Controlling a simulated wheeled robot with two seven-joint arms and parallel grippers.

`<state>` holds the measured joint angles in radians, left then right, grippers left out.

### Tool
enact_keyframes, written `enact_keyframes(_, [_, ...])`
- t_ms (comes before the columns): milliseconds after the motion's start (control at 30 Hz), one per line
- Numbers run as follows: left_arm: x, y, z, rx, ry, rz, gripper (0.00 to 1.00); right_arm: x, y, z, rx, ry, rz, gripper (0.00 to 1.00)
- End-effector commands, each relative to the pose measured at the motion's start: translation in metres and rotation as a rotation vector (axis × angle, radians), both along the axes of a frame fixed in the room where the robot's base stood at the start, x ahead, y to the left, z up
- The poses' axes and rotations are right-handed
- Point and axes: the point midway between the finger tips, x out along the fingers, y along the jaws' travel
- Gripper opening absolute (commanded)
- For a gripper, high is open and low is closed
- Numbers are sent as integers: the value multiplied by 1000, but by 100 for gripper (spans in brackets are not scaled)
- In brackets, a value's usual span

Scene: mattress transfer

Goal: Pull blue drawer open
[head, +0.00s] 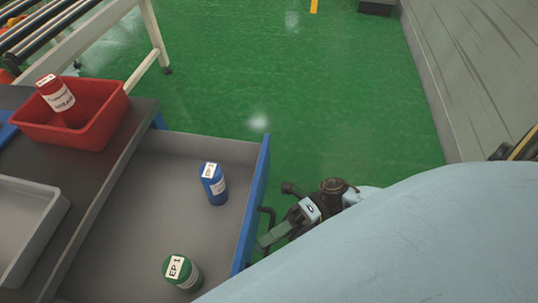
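The blue drawer stands well out from the workbench, and its blue front panel (253,205) faces right. Its grey inside is in open view. A dark handle (270,213) sticks out from the outer face of the panel. My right gripper (265,240) is at the lower part of this handle, with its fingertips close to the panel. The fingers are small and partly hidden, so I cannot tell whether they are closed on the handle. My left gripper is not in view.
The drawer holds a blue canister (214,184) and a green canister (183,271). A red bin (95,131) with a red canister (56,95) and a grey tray (55,212) sit on the dark benchtop. Green floor (345,90) is clear up to the right wall (470,70).

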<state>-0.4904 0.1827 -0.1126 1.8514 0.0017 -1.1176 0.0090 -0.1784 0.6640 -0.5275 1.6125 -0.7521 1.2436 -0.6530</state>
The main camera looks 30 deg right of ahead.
Motion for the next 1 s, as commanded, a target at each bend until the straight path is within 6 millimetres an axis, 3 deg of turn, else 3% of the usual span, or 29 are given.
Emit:
enact_keyframes(267, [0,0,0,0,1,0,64,0,-11,-2,-1,2,0,33])
enact_keyframes(700, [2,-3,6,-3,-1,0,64,6,-102,-15,-3,1,-1,33])
enact_keyframes(1000, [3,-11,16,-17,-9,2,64,7,-132,-17,0,-1,-1,33])
